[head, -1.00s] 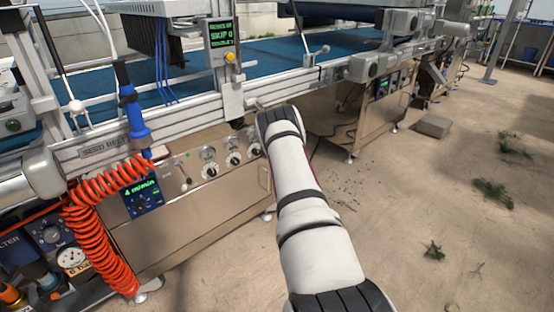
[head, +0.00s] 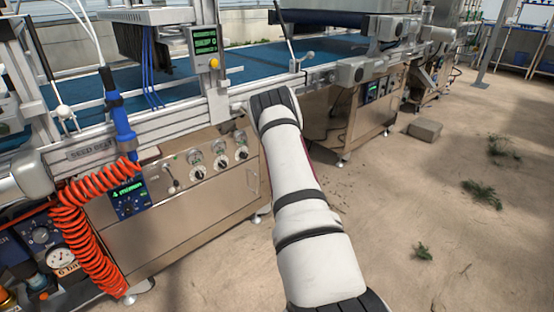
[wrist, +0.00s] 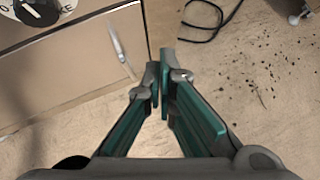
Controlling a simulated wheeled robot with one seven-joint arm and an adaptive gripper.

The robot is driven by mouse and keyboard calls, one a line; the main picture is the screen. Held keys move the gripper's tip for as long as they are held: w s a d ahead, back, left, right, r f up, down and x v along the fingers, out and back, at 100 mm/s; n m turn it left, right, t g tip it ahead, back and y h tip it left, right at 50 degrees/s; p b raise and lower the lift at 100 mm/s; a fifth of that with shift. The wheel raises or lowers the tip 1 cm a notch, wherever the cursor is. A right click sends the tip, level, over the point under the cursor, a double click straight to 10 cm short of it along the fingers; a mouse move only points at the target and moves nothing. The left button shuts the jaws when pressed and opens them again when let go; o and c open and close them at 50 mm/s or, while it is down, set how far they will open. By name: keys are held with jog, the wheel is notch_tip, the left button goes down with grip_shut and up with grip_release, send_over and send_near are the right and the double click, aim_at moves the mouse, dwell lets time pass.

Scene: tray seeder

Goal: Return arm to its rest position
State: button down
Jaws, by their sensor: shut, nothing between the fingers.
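My gripper (wrist: 160,90) shows in the wrist view with its teal-lined fingers closed together and nothing between them. It points down over the bare floor, just right of the machine's beige cabinet. In the head view my white arm reaches forward beside the front of the seeding machine, and the gripper itself is hidden behind the arm.
The seeder's cabinet (head: 185,215) with its row of knobs stands left of my arm, under the blue belt (head: 270,57). A coiled orange hose (head: 75,225) hangs at the left. A block (head: 425,130) lies on the floor at the right. A dark cable (wrist: 212,22) lies on the floor. The right floor is mostly clear.

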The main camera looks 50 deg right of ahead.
jog(key=shift+s+a+r+p, duration=0.2)
jog(key=shift+s+r+p, duration=0.15)
jog(key=shift+s+r, duration=1.25)
